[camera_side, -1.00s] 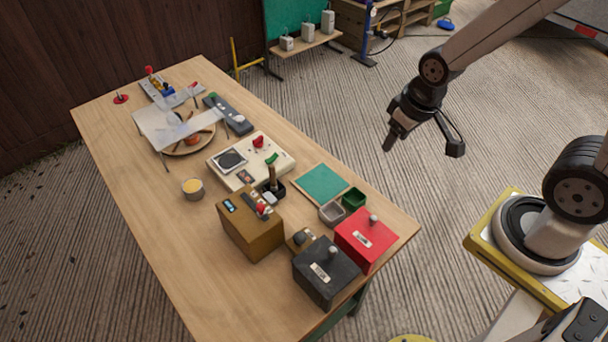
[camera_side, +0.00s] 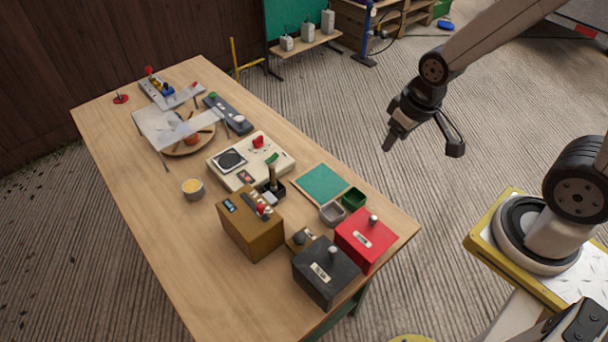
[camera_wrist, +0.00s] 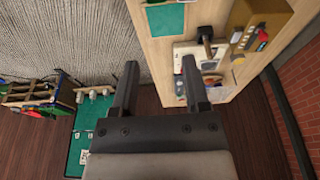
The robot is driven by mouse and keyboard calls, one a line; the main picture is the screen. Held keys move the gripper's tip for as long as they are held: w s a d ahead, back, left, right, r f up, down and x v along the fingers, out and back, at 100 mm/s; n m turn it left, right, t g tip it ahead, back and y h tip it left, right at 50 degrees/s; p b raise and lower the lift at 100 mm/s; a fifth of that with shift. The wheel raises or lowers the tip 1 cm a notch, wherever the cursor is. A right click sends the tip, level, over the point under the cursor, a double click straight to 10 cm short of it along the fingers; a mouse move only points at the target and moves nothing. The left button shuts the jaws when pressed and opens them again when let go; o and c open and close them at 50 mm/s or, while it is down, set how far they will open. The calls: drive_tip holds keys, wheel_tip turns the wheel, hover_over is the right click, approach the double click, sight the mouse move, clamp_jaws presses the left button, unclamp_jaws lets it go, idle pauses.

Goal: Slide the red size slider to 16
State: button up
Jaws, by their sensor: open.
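A brown box (camera_side: 250,231) stands near the middle of the wooden table. Its top carries a small blue display and several controls, among them a red knob (camera_side: 262,208) that looks like the red slider. The scale and its numbers are too small to read. In the wrist view the brown box (camera_wrist: 257,14) is at the upper right, with the red knob (camera_wrist: 263,36) on its face. My gripper (camera_side: 422,147) is open and empty, high up and well to the right of the box. Its open fingers also show in the wrist view (camera_wrist: 160,64).
A red box (camera_side: 365,238) and a black box (camera_side: 326,273) stand close to the brown box. A cream panel (camera_side: 275,160) with another red knob lies behind it. A yellow-filled cup (camera_side: 193,189) sits to its left. The table's left front (camera_side: 180,245) is clear.

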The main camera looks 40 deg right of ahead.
drive_tip(key=shift+o, duration=0.5)
drive_tip(key=n+g+y, duration=0.2)
drive_tip(key=g, duration=0.1)
hover_over(261, 204)
drive_tip(key=d, duration=0.1)
wheel_tip(261, 204, down, 8)
drive_tip(key=shift+w+d, duration=0.15)
drive_tip(key=shift+d, duration=0.1)
drive_tip(key=shift+f, duration=0.15)
drive_tip(key=shift+a+f, duration=0.25)
drive_tip(key=shift+f, duration=1)
drive_tip(key=shift+a+f, duration=0.2)
drive_tip(key=shift+f, duration=1)
drive_tip(key=shift+a+f, duration=0.25)
drive_tip(key=shift+f, duration=1)
